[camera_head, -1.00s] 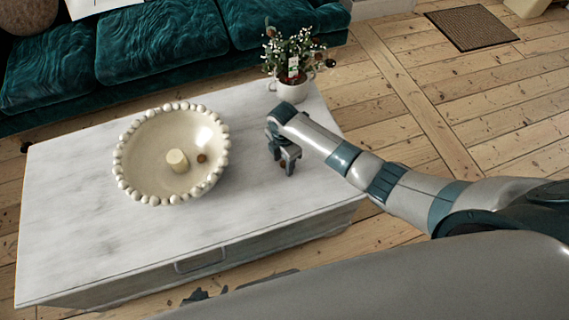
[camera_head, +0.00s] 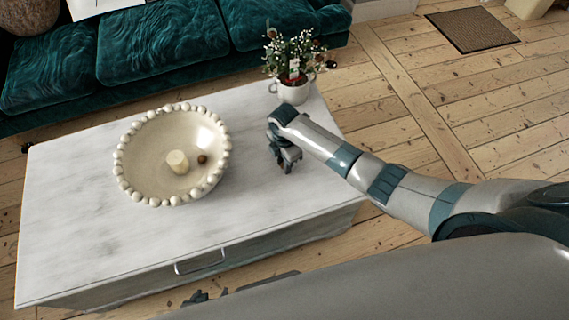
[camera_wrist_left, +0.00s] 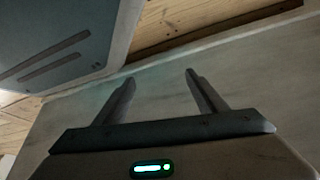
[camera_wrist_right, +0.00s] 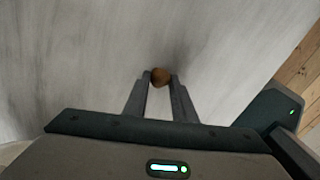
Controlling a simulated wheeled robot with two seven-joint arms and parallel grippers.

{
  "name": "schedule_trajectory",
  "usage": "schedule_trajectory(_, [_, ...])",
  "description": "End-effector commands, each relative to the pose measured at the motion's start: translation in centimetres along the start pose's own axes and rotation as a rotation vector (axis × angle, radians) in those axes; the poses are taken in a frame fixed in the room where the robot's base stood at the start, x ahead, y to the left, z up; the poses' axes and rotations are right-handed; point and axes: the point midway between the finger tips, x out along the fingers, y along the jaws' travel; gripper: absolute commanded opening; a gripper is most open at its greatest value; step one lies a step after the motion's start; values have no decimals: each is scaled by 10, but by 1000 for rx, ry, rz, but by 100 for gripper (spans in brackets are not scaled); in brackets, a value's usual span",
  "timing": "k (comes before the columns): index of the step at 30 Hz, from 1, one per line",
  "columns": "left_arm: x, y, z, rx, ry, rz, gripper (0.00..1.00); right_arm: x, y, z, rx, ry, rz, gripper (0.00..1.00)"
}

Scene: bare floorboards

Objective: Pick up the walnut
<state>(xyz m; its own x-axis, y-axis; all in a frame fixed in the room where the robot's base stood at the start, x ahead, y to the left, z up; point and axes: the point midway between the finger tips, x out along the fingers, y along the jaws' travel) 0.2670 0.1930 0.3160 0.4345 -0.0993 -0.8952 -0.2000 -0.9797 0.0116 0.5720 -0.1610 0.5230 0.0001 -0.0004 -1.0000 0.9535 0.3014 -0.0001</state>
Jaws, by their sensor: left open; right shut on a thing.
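The walnut, a small brown round thing (camera_wrist_right: 160,76), is between the fingertips of my right gripper (camera_wrist_right: 161,80) in the right wrist view. The fingers are shut on it, over the white tabletop. In the head view my right gripper (camera_head: 289,165) is low over the right part of the table, and the walnut is too hidden to make out there. My left gripper (camera_wrist_left: 155,78) is open and empty in the left wrist view; in the head view only dark parts of it (camera_head: 200,297) show below the table's front edge.
A cream bowl with a beaded rim (camera_head: 122,158) holds a pale candle-like cylinder (camera_head: 177,162) and a small brown ball (camera_head: 202,159). A potted plant (camera_head: 293,92) stands at the table's back right corner. A green sofa (camera_head: 160,45) is behind. The white table (camera_head: 70,215) is otherwise clear.

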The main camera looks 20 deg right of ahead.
Motion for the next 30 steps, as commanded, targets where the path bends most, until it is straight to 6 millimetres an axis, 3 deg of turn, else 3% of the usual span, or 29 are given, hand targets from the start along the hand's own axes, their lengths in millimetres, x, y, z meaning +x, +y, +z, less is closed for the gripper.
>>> schedule_trajectory(7, [1,-1,-8,1,11,-2,65,-17,1,1,0,-1,2,4])
schedule_trajectory(12, [3,-3,-18,2,26,-3,65,-44,1,1,-2,-1,4,4])
schedule_trajectory(18, [3,-2,-23,3,42,-2,65,-62,-29,27,0,-3,1,4])
schedule_trajectory(30, [1,3,-7,3,22,4,65,-101,-78,68,-1,-1,0,4])
